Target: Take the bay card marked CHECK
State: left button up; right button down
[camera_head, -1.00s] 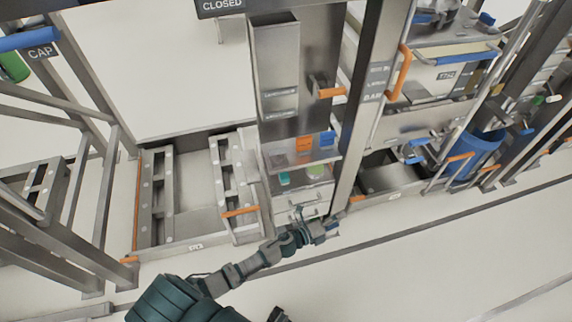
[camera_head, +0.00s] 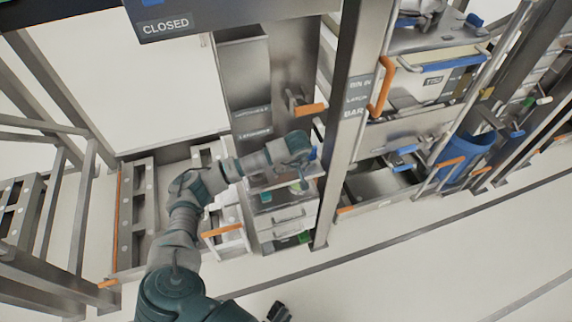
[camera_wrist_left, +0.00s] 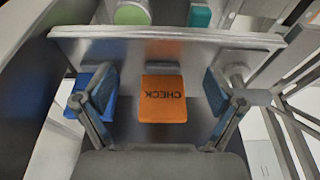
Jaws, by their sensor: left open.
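The orange card marked CHECK (camera_wrist_left: 163,108) shows in the left wrist view, its word upside down there. It lies in the middle, at the edge of a metal shelf (camera_wrist_left: 165,38). My left gripper (camera_wrist_left: 160,86) is open, with one finger on each side of the card and gaps on both sides. A blue card (camera_wrist_left: 104,106) is partly hidden behind the finger at picture left. In the head view my left arm reaches across to the shelf in the narrow cabinet; its wrist hides most of the shelf and the cards. My right gripper is not recognisable in either view.
Drawers (camera_head: 288,218) lie below the shelf. A metal post (camera_head: 340,150) stands close to the right of the shelf. An orange handle (camera_head: 311,109) sticks out above it. A CLOSED sign (camera_head: 165,26) hangs at upper left. Green (camera_wrist_left: 132,13) and teal (camera_wrist_left: 200,16) items lie beyond the shelf edge.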

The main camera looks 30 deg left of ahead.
pick_arm(q)
jog(key=a, duration=0.1)
jog(key=w+a, duration=0.1)
jog(key=a, duration=0.1)
jog(key=w+a, duration=0.1)
jog(key=shift+w+a+f, duration=0.15)
jog(key=shift+a, duration=0.15)
jog(key=shift+w+a+f, duration=0.2)
jog(key=shift+w+a, duration=0.05)
jog(key=shift+w, duration=0.25)
jog(key=shift+w+a+f, duration=0.2)
jog(key=shift+w, duration=0.25)
jog(key=shift+d, duration=0.1)
jog(key=shift+a+f, duration=0.2)
jog(key=shift+a, duration=0.3)
jog(key=c, duration=1.3)
jog(key=shift+d, duration=0.15)
